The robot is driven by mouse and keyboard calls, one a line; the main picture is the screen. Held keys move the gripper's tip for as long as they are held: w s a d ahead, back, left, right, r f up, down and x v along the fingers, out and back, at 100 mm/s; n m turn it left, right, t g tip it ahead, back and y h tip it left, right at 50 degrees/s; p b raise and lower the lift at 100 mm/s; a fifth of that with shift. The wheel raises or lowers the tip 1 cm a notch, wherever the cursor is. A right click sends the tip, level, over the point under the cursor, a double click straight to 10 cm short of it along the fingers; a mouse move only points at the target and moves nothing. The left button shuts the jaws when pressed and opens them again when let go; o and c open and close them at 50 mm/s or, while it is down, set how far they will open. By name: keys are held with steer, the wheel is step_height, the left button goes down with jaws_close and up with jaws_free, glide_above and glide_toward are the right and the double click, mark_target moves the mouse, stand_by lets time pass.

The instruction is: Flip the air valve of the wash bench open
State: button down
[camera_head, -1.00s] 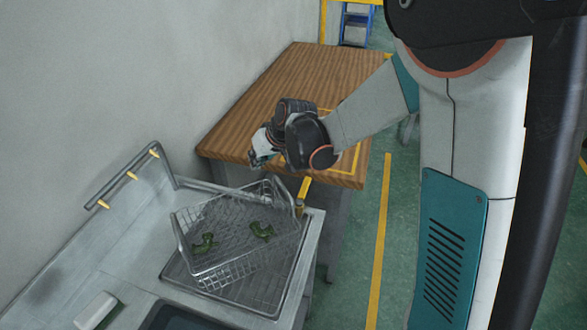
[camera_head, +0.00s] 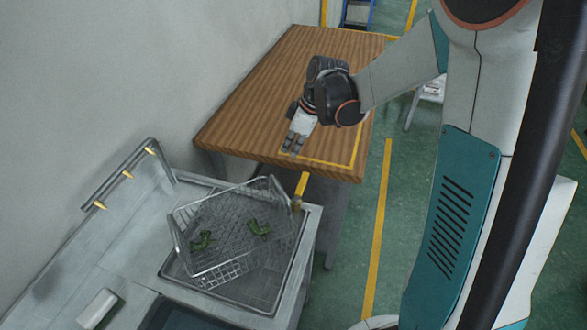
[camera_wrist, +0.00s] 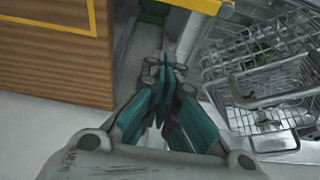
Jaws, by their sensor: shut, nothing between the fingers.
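In the wrist view my gripper's closed fingertips (camera_wrist: 166,68) point at the gap between table and bench.
The wash bench (camera_head: 130,262) holds a tilted wire basket (camera_head: 212,262) with green pieces (camera_head: 258,228). A pipe with several brass nozzles (camera_head: 127,174) stands at the wall. The wooden table (camera_head: 270,90) is close beneath my gripper. Green floor lies right.

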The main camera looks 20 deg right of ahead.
mark_target(302, 184)
step_height(302, 184, down, 9)
steer(key=b, duration=0.4)
steer(key=shift+s+d+f, duration=0.2)
steer(key=shift+d, duration=0.05)
